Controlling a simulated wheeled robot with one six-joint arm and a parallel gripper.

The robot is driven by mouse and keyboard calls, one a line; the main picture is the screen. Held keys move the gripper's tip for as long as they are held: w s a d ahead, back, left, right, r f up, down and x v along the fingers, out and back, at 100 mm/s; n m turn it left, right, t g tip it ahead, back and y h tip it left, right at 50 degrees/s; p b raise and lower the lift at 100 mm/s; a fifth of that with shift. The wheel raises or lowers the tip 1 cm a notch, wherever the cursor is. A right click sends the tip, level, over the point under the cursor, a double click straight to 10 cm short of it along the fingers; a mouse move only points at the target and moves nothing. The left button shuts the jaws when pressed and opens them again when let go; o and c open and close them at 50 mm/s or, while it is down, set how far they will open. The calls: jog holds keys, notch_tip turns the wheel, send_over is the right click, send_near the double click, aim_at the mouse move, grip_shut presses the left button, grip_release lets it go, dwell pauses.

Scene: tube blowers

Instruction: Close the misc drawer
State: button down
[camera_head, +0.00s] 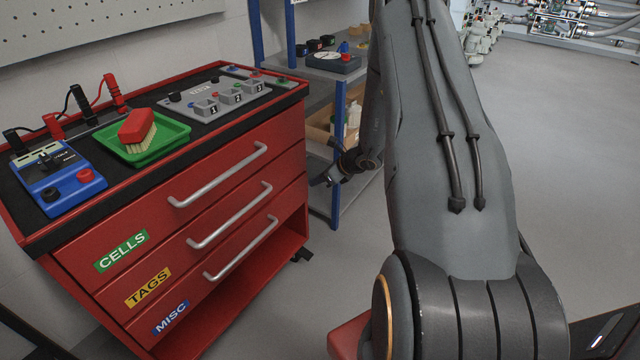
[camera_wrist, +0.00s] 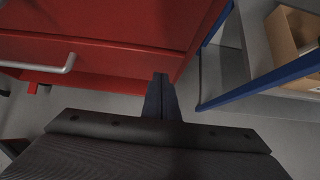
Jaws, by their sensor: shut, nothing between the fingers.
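The misc drawer (camera_head: 205,292) is the lowest of three red drawers in the cabinet, marked by a blue MISC label and a grey bar handle (camera_head: 241,249). Its front looks about in line with the two drawers above; I cannot tell whether a small gap remains. My gripper (camera_head: 318,182) is at the cabinet's right side, partly hidden by my arm. In the wrist view my gripper (camera_wrist: 161,78) is shut and empty, its fingers pointing at the red cabinet, right of a bar handle (camera_wrist: 45,66). I cannot tell whether the fingertips touch the cabinet.
The cabinet top holds a blue meter (camera_head: 58,178), a green tray (camera_head: 150,150) with a red brush (camera_head: 137,128), and a grey panel (camera_head: 222,95). A blue-framed shelf (camera_head: 337,150) stands close on the right, with a cardboard box (camera_wrist: 290,35). Open floor (camera_head: 570,180) lies further right.

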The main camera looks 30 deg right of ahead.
dwell(0.3)
jog(key=s+d+f+v, duration=0.1)
jog(key=s+f+v, duration=0.1)
jog(key=v, duration=1.1)
jog(key=s+a+r+n+g+y+p, duration=0.1)
jog(key=s+a+r+n+g+p, duration=0.1)
jog(key=s+a+r+n, duration=0.3)
jog(key=s+a+r+n+g+p, duration=0.1)
jog(key=a+r+n, duration=0.2)
jog(key=a, duration=0.5)
jog(key=s+a+r+n+g+y+p, duration=0.1)
jog(key=s+a+r+n+g+p, duration=0.15)
jog(key=a+r+n, duration=0.3)
jog(key=s+a+r+n+g+h+p, duration=0.1)
jog(key=s+a+r+n+h+p, duration=0.1)
jog(key=s+r+n, duration=0.3)
jog(key=s+a+r+n+g+h+p, duration=0.1)
jog(key=s+a+r+n+h+p, duration=0.2)
jog(key=s+n, duration=0.9)
notch_tip(320, 180, up, 4)
jog(key=shift+s+a+f+h, duration=0.15)
jog(key=shift+s+a+h, duration=0.3)
jog(key=shift+a, duration=0.6)
jog(key=shift+g, duration=0.25)
